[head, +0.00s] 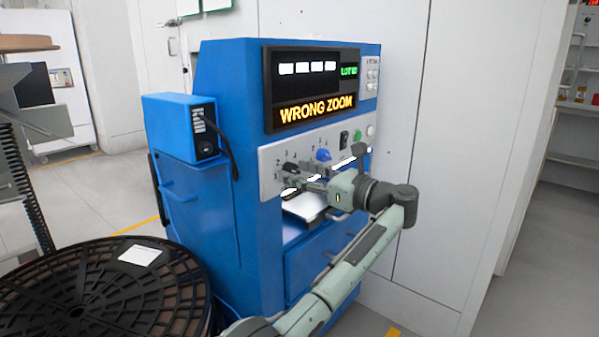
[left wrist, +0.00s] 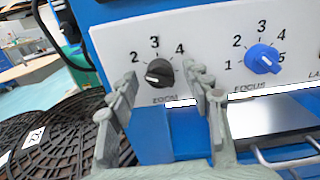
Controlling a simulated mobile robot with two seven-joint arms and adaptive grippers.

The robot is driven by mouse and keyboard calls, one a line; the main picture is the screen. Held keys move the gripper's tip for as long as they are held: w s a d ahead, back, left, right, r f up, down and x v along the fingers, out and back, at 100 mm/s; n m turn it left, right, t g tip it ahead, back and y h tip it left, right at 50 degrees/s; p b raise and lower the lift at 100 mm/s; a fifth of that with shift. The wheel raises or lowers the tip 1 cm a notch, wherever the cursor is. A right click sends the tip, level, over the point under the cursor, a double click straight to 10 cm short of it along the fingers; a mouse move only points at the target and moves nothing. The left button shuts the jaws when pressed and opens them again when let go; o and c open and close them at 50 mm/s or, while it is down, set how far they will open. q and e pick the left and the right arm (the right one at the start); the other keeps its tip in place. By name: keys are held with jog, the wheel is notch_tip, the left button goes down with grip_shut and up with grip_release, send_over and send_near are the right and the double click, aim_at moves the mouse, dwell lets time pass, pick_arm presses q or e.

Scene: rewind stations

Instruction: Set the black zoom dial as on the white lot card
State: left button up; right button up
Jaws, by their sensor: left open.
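The black zoom dial (left wrist: 159,72) is on the machine's white panel, and its white mark points to the lower left. The numbers 2, 3 and 4 show around it; my fingers cover the places of the lower numbers. My left gripper (left wrist: 161,80) is open, with one finger on each side of the dial, apart from it as far as I can see. In the head view my left gripper (head: 288,182) is in front of the panel and partly hides the dial. A white card (head: 140,255) lies on a black reel; its writing is too small to read.
The blue focus dial (left wrist: 262,58) is to the right of the zoom dial. The display (head: 316,108) reads "WRONG ZOOM". A lit inspection bed (head: 303,206) is below the panel. A blue box (head: 180,128) sticks out from the machine's side.

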pick_arm(q)
grip_shut()
dwell(0.3)
